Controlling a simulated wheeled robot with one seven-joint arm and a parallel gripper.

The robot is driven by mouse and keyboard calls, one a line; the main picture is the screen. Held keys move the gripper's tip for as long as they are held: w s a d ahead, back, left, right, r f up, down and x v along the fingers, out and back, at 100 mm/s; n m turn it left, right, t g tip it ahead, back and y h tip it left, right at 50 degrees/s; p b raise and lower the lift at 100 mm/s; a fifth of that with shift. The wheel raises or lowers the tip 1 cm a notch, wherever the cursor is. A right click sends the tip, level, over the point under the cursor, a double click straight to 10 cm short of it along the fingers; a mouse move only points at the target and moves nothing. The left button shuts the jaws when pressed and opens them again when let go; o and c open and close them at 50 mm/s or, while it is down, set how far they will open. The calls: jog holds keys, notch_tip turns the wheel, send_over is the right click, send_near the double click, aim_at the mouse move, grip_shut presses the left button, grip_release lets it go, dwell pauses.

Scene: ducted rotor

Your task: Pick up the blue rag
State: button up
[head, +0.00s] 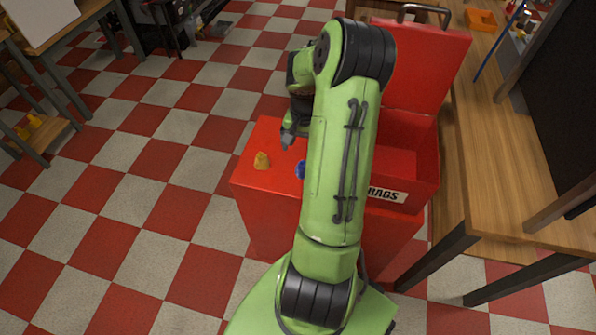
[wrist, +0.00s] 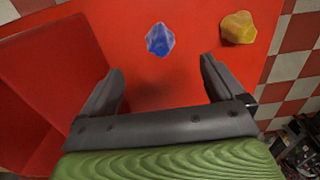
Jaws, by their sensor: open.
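The blue rag (wrist: 160,40) lies crumpled on the red top of a cabinet in the wrist view. In the head view only a sliver of the blue rag (head: 301,170) shows at the left edge of my green arm, which hides the rest. My gripper (wrist: 160,76) is open and empty, its two fingers spread wide. The rag is beyond the fingertips, roughly centred between them and not touched. In the head view part of my gripper (head: 287,140) shows above the cabinet top, left of my arm.
A yellow rag (wrist: 238,27) lies on the cabinet top (head: 262,190), right of the blue one in the wrist view. An open red bin (head: 412,150) labelled RAGS, with its lid raised, is beside them. A wooden table (head: 480,190) stands at the right.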

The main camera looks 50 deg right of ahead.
aim_at(303, 163)
notch_tip(303, 163, down, 4)
jog(key=shift+w+b, duration=0.1)
jog(key=shift+b, duration=0.3)
notch_tip(303, 163, down, 6)
jog(key=shift+r+b, duration=0.2)
jog(key=shift+b, duration=0.95)
jog(key=shift+r, duration=0.1)
jog(key=shift+c, duration=0.9)
jog(key=c, duration=1)
